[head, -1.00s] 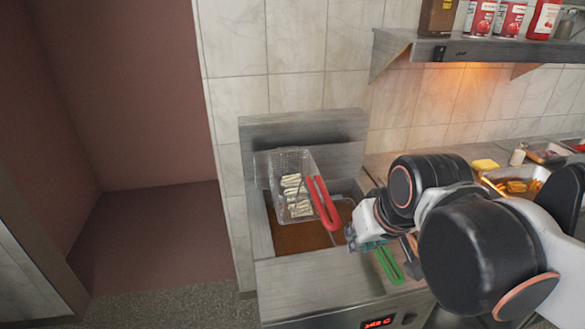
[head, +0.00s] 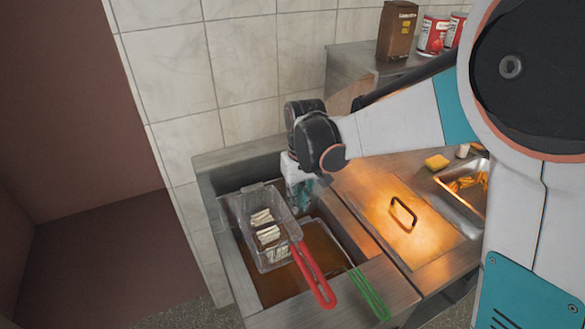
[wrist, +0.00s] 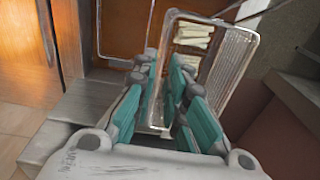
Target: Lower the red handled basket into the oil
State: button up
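The red handled basket (head: 240,213) is a wire mesh basket holding pale sticks of food. It is over the left part of the fryer vat, and its red handle (head: 314,275) points to the lower right. I cannot tell how far its bottom is from the brown oil (head: 318,262). My gripper (head: 300,193) is at the back right of the basket, pointing down, its fingertips hidden in the head view. In the wrist view, my teal fingers (wrist: 163,65) are apart, with the mesh basket (wrist: 235,65) close by and its near edge showing between them.
A green handle (head: 370,294) lies over the fryer's front edge, right of the red one. A metal lid with a handle (head: 412,235) and a tray of fried food (head: 470,190) are on the right. A tiled wall (head: 180,95) is behind.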

aim_at(295, 234)
jog(key=shift+s+a+f+h+p, duration=0.2)
jog(key=shift+a+h+p, duration=0.1)
jog(key=shift+a, duration=0.05)
jog(key=shift+w+a+f, duration=0.1)
jog(key=shift+w+f, duration=0.05)
jog(key=shift+f, duration=0.25)
notch_tip(295, 234, down, 13)
jog(key=shift+f+b, duration=0.15)
jog(key=shift+b, duration=1)
grip_shut()
jog(key=shift+o, duration=2)
grip_release()
